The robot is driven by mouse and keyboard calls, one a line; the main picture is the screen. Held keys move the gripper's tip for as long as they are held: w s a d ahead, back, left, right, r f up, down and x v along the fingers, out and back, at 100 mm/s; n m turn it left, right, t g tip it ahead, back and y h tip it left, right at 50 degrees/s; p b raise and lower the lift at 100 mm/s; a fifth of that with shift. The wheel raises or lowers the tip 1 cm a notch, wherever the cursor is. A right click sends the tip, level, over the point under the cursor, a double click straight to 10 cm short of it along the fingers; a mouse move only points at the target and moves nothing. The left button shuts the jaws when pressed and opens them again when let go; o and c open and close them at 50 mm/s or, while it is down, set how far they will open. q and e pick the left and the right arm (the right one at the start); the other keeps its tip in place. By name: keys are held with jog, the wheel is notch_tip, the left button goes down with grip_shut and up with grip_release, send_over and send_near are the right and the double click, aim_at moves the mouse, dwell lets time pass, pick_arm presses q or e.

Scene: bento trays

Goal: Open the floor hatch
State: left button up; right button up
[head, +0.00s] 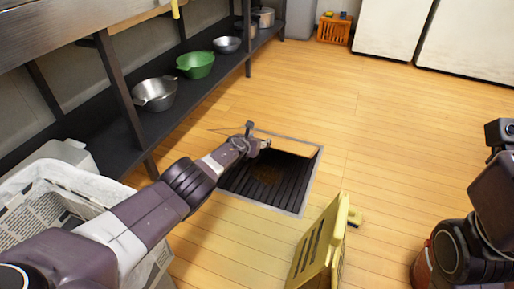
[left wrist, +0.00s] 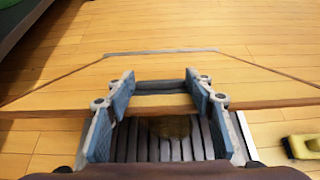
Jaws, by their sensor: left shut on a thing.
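The floor hatch is a wooden lid in the floorboard pattern (head: 287,142). In the left wrist view the lid (left wrist: 160,68) is raised at its near edge, with a handle slot there. Under it lies the dark, ribbed pit (head: 240,183) with a grey metal frame. My left gripper (head: 257,142) is at the lid's raised edge above the pit. In the left wrist view, its two blue-padded fingers (left wrist: 162,92) are on either side of the slot, shut on the lid. Part of the lid is hidden by my gripper in the head view. My right arm shows at the right; its gripper is not visible.
A yellow floor sign (head: 316,250) stands right of the pit. An orange crate (head: 334,30) is at the back. The middle floor is clear.

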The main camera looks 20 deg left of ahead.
pick_arm(q)
jog(key=shift+w+d+r, duration=0.1)
jog(key=shift+w+r, duration=0.45)
jog(key=shift+r, duration=0.25)
jog(key=o, duration=1.7)
jog(key=shift+c, duration=0.2)
jog(key=shift+o, duration=0.2)
jog(key=shift+s+f, duration=0.15)
jog(key=shift+f, duration=0.05)
